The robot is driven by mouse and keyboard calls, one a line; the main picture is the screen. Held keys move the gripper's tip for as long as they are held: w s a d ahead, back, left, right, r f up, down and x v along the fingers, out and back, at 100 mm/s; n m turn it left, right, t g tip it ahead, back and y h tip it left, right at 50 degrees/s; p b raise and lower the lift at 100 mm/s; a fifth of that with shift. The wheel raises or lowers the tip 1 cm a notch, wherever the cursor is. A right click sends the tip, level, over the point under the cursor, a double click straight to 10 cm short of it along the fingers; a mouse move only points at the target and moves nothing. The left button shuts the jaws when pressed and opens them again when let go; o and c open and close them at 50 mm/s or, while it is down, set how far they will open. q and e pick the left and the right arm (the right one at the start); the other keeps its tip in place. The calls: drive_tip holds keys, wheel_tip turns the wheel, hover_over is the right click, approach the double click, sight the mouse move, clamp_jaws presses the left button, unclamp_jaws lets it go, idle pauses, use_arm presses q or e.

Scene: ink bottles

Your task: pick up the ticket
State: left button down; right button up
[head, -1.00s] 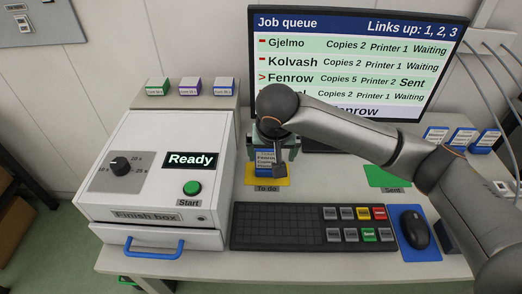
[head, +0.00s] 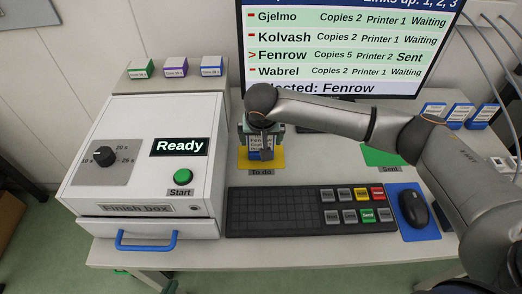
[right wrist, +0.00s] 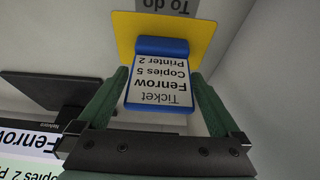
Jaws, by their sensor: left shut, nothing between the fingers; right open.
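The ticket (head: 260,154) is a small block with a blue base and a white label. It stands on the yellow To do mat (head: 277,163). In the right wrist view the ticket (right wrist: 160,82) reads Fenrow, Copies 5, Printer 2. My right gripper (head: 262,137) is open around it; in the right wrist view one green finger is on each side of the ticket. I cannot tell whether the fingers touch it. My left gripper (head: 170,287) shows only as a small dark green part at the bottom edge, shut and empty.
The finish box (head: 145,150) with its blue drawer handle stands left of the mat. The keyboard (head: 275,211) lies in front, the mouse (head: 413,208) to the right. The monitor (head: 340,50) is behind. The green Sent mat (head: 382,156) is partly behind my right arm.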

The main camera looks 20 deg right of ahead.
drive_tip(key=shift+x, duration=1.15)
drive_tip(key=c, duration=1.2)
